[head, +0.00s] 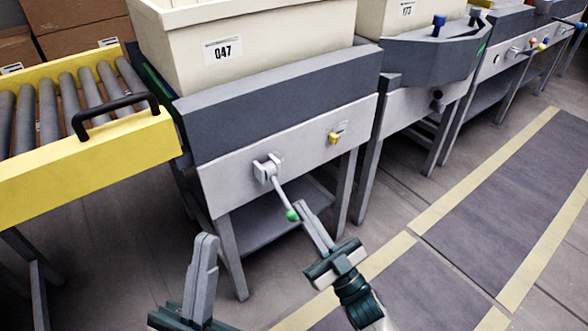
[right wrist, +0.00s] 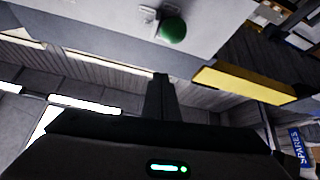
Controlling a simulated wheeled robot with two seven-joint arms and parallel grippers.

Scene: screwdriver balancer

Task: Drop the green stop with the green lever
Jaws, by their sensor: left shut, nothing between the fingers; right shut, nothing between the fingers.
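The green lever is a pale rod on a white bracket (head: 266,170) on the bench's light front panel. It slants down to the right and ends in a green ball knob (head: 292,215). The knob also shows in the right wrist view (right wrist: 172,29), beyond my fingertips. My right gripper (head: 302,206) is shut and empty, its tips close beside the knob; I cannot tell whether they touch. My left gripper (head: 206,238) is shut and empty, lower left of the lever. A dark green strip (head: 155,85) shows at the bench's left end; I cannot tell whether it is the green stop.
A yellow-framed roller conveyor (head: 80,155) with a black handle (head: 118,112) adjoins at left. A small yellow switch (head: 335,138) is on the panel. More benches continue right; the floor at right is clear.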

